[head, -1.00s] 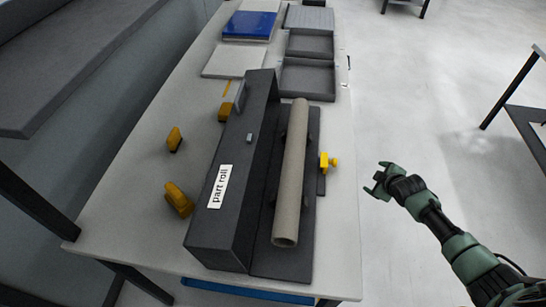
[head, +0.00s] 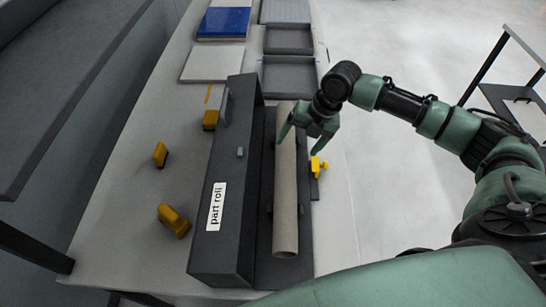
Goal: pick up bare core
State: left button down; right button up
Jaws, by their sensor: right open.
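The bare core (head: 285,225) is a long grey-brown cardboard tube. It lies lengthwise on a dark flat base (head: 263,262) beside the dark box labelled "part roll" (head: 206,250). My right gripper (head: 298,143) is open, pointing down over the upper half of the core, with one finger on each side of it as seen from above. I cannot tell whether the fingers touch the core. The gripper hides a short part of the core. My left gripper is not in view.
A yellow clamp (head: 319,166) sits just right of the core. Several yellow-orange tools, one of them here (head: 173,220), lie left of the box. Dark trays (head: 288,78), a blue item (head: 221,24) and a pale board (head: 212,64) are at the far end of the table.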

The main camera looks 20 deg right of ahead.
aim_at(289, 158)
jog(key=shift+s+a+r+n+g, duration=0.15)
jog(key=shift+s+a+n+g, duration=0.15)
jog(key=shift+s+n, duration=0.15)
jog(key=shift+s+a+n, duration=0.1)
jog(key=shift+n, duration=0.15)
jog(key=shift+s+p+x, duration=0.25)
jog(key=shift+p+x, duration=0.15)
jog(key=shift+x, duration=0.5)
jog(key=shift+a+f, duration=0.15)
jog(key=shift+f, duration=0.25)
jog(key=x, duration=0.1)
jog(key=p+x, duration=0.1)
jog(key=x, duration=0.1)
jog(key=p+x, duration=0.1)
jog(key=shift+w+a+f, duration=0.2)
jog(key=shift+w+a, duration=0.15)
jog(key=shift+w, duration=0.05)
jog(key=shift+f, duration=0.2)
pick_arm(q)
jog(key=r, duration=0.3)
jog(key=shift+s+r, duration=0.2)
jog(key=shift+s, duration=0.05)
pick_arm(e)
jog(key=c, duration=1.5)
jog(key=shift+c, duration=0.8)
